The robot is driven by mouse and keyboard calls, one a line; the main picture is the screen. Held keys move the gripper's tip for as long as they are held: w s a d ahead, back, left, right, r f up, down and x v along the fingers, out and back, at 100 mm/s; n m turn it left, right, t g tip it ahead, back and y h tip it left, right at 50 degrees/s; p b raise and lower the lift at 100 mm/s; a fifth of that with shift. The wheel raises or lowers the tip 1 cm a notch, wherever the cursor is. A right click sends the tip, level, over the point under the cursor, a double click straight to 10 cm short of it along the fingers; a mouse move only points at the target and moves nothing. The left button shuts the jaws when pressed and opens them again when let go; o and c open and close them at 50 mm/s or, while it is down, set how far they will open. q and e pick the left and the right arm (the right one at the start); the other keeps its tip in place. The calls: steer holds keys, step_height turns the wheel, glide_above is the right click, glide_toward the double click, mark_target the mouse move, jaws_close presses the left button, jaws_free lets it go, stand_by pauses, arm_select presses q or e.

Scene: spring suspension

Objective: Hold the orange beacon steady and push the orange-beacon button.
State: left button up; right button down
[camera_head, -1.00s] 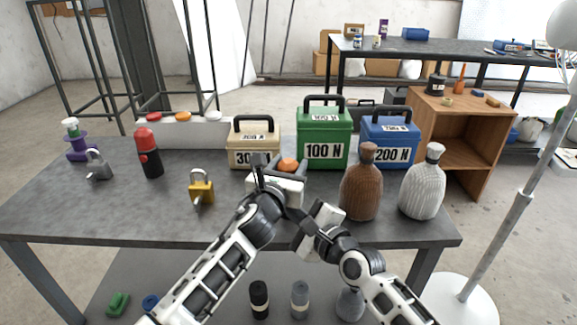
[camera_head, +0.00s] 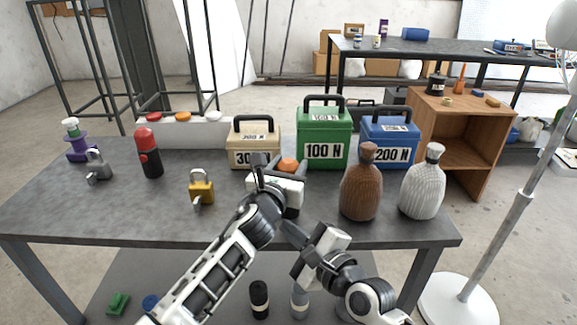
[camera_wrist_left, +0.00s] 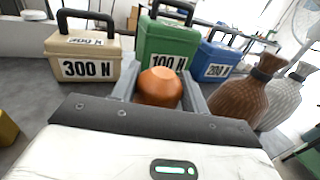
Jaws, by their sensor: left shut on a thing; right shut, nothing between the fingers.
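The orange beacon (camera_head: 288,165) shows as a rounded orange top between the fingers of my left gripper (camera_head: 280,167), above the table's middle. In the left wrist view the orange dome (camera_wrist_left: 159,87) sits between both grey fingers, which are shut on it. Its lower part is hidden by the gripper. My right gripper (camera_head: 290,232) is shut and empty, lower and nearer the table's front edge, apart from the beacon. A white panel (camera_head: 183,131) at the back left carries red, orange (camera_head: 183,117) and white round caps; I cannot tell whether the orange cap is the beacon's button.
Boxes marked 300 N (camera_wrist_left: 89,69), 100 N (camera_head: 324,140) and 200 N (camera_head: 390,140) stand behind the beacon. A brown bottle (camera_head: 361,188) and a white bottle (camera_head: 423,186) stand to its right. A yellow padlock (camera_head: 201,188) and red-topped bottle (camera_head: 148,153) stand left. The front left tabletop is clear.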

arm_select(q)
steer(key=o, duration=1.1)
steer(key=shift+o, duration=0.2)
